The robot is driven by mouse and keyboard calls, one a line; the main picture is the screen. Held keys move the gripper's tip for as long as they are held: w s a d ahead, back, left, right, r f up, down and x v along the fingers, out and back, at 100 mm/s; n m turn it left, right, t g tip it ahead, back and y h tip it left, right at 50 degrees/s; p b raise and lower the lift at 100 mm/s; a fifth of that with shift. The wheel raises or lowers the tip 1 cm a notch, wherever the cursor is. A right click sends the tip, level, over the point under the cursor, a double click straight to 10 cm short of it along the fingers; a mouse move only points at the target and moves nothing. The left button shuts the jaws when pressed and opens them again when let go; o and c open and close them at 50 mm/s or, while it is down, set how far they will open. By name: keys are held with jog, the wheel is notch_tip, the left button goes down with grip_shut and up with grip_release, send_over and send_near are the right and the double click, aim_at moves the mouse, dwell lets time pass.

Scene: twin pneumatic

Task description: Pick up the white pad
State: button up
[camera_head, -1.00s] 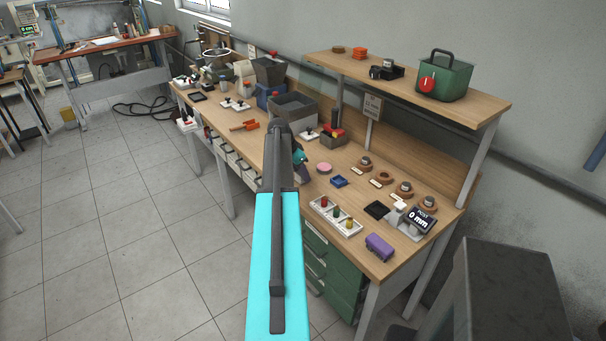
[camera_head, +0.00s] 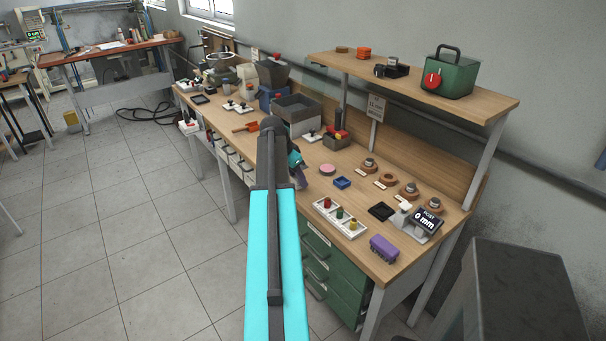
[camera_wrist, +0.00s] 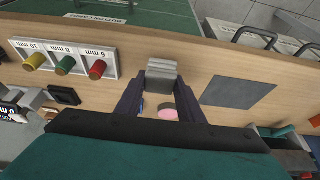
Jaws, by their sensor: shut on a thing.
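In the wrist view, my gripper (camera_wrist: 161,86) has its two dark fingers closed on a small pale grey-white block with bands across it, which I take for the white pad (camera_wrist: 162,70). The pad shows at the fingertips, against the wooden bench top near its front edge. I cannot tell how high it is above the wood. In the head view, my gripper (camera_head: 298,172) is small and partly hidden behind my own arm, over the middle of the bench. The pad cannot be made out there.
The workbench (camera_head: 350,212) holds a pink disc (camera_head: 327,169), a blue tray (camera_head: 342,183), a white rack of coloured buttons (camera_head: 340,217), a purple block (camera_head: 384,249) and a gauge (camera_head: 427,219). A dark flat square (camera_wrist: 239,91) lies beside the pad in the wrist view.

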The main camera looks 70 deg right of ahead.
jog(key=a+b, duration=0.2)
jog(key=a, duration=0.6)
jog(key=shift+s+a+r, duration=0.3)
jog(key=shift+r, duration=0.1)
